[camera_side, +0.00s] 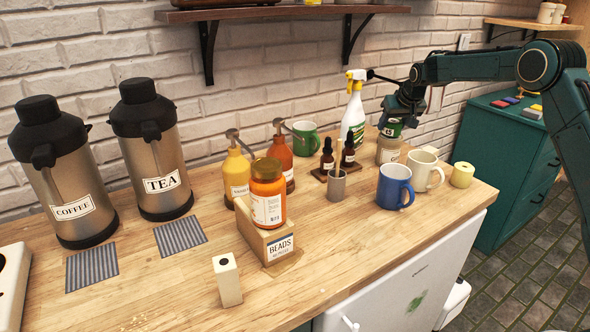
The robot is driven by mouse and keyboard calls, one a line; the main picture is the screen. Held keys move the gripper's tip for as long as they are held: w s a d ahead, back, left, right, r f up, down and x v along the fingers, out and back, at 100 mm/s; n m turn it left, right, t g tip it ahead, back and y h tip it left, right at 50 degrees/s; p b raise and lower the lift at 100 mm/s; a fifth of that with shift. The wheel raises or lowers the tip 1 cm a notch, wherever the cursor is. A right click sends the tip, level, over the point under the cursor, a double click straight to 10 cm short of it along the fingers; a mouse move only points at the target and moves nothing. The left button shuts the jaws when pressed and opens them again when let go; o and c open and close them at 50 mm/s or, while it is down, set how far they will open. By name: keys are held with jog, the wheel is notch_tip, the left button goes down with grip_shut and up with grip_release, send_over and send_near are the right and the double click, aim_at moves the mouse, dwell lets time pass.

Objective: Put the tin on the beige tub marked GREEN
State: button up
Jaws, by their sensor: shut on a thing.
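My gripper (394,116) points down at the back right of the wooden counter. It is shut on a small green tin (391,128) with a pale label, partly hidden by the jaws. The tin is upright directly over a beige tub (388,151), which stands on the counter. The tin's base is at the tub's top; I cannot tell whether they touch. The tub has a pale label, too small to read here.
A blue mug (393,187), a cream mug (423,172) and a yellow roll (462,175) stand in front and to the right. A spray bottle (354,115) and dropper bottles (348,153) stand to the left. The counter's front middle (350,240) is clear.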

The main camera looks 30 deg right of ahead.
jog(key=shift+f, duration=0.2)
jog(key=shift+f, duration=0.2)
jog(key=o, duration=1)
jog(key=shift+o, duration=0.2)
jog(key=shift+r, duration=0.1)
jog(key=shift+r, duration=0.15)
jog(key=v, duration=1.1)
jog(key=shift+s+a+r, duration=0.15)
jog(key=shift+s+r, duration=0.05)
jog(key=shift+r, duration=0.15)
